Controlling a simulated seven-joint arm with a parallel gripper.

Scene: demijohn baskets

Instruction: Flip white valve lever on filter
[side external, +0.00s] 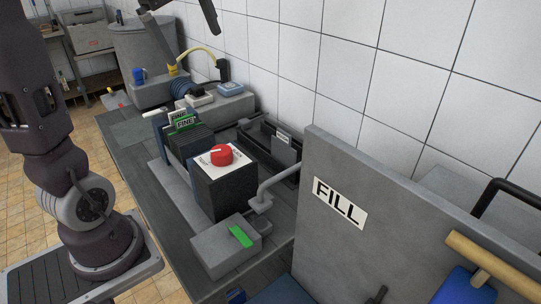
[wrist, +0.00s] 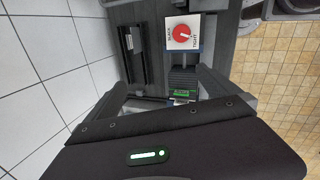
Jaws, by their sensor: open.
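The filter is a row of dark upright plates (side external: 190,140) with green-and-white labels, on a grey bench. A small whitish bar (side external: 155,112) at its far end may be the white valve lever; I cannot tell for sure. In the wrist view the plates (wrist: 183,76) lie between and beyond my fingers, with a green label (wrist: 182,93) near my gripper body. The lever is not clear there. My gripper (wrist: 162,85) is open and empty, above the bench. In the side view only its fingers (side external: 180,16) show at the top edge, apart from the filter.
A black box with a red knob (side external: 221,155) stands at the plates' near end. A dark trough (side external: 270,150) lies along the tiled wall. A grey FILL panel (side external: 400,225) rises at right. A yellow hose (side external: 197,53) arches at the back. A grey block has a green tab (side external: 240,237).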

